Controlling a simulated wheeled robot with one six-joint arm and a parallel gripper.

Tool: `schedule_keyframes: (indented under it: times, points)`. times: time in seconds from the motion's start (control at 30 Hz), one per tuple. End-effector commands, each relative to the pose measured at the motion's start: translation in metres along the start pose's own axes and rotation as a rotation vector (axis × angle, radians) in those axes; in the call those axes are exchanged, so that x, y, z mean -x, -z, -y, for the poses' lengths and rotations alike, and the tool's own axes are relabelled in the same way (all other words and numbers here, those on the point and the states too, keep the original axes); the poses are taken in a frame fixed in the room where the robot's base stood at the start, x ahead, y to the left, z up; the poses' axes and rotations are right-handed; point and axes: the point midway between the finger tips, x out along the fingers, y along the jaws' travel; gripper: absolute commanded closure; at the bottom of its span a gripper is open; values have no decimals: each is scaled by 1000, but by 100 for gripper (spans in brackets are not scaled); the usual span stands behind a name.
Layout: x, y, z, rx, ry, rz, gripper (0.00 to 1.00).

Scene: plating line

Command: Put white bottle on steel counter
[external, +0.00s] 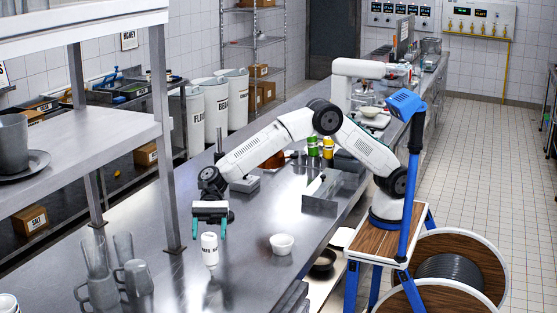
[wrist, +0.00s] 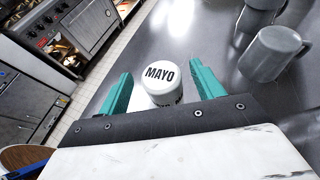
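The white bottle (external: 209,250) is over the steel counter (external: 245,282), just below my gripper (external: 210,234). In the wrist view the bottle (wrist: 162,86) shows the word MAYO and sits between the two teal fingers of my gripper (wrist: 160,82). The fingers are spread, with a visible gap on each side of the bottle. The bottle looks roughly upright.
A white bowl (external: 282,244) stands to the right of the bottle. Grey mugs (external: 138,277) and glasses stand at the left, under a shelf (external: 75,165). Green and yellow cans (external: 313,146) and a metal holder (external: 330,190) are farther back. The counter around the bottle is clear.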

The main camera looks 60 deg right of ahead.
Motion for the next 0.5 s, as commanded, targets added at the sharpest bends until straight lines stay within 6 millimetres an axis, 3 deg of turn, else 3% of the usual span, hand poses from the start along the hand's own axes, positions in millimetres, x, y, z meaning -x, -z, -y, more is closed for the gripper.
schedule_keyframes:
  times: [0.27,0.5]
  points:
    - [1,-3,0,1,0,0,34]
    - [31,-3,1,1,3,0,34]
